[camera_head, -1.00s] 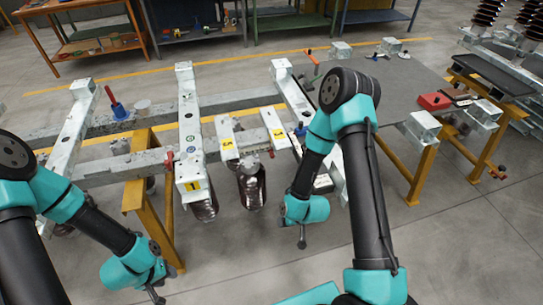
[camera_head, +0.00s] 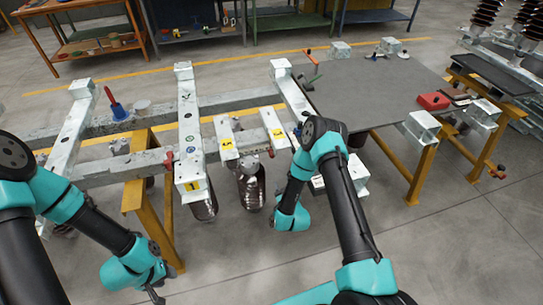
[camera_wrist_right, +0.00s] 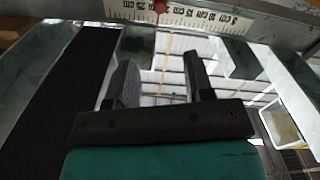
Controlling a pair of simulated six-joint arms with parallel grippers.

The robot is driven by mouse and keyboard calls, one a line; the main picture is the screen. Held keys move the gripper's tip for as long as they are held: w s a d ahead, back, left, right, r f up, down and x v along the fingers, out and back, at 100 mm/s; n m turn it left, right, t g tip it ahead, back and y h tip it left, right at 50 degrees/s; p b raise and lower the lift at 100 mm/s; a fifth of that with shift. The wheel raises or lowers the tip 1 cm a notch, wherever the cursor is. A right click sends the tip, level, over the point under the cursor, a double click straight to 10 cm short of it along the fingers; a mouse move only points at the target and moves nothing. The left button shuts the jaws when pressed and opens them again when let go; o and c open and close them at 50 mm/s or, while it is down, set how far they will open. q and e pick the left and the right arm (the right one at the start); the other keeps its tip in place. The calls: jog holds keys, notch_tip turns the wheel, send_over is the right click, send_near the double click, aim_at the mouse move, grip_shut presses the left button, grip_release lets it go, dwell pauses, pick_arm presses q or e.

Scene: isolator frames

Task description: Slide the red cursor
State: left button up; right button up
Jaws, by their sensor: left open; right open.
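The red cursor (camera_wrist_right: 159,7) shows at the top edge of the right wrist view, in front of a white scale (camera_wrist_right: 185,14) with black numbers. My right gripper (camera_wrist_right: 160,72) is open, with its two dark fingers pointing toward the scale. The cursor lies beyond the fingertips, roughly in line with the gap between them, and nothing shows between the fingers. In the head view I cannot make out the cursor, and my right gripper is hidden by its arm. My left gripper (camera_head: 156,296) hangs low at the lower left, in front of the frames, away from the scale.
Galvanised frame beams (camera_head: 190,130) rest on yellow trestles (camera_head: 150,215). A grey tabletop (camera_head: 375,95) stands at the right with a red box (camera_head: 433,101) on it. A blue-based red-handled tool (camera_head: 115,105) stands on the left beams. Open floor lies in front.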

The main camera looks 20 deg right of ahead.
aim_at(272, 158)
jog(key=shift+w, duration=0.1)
jog(key=w, duration=1.1)
jog(key=w+d, duration=0.1)
jog(key=w, duration=0.5)
jog(key=shift+w, duration=0.1)
grip_shut()
dwell(0.4)
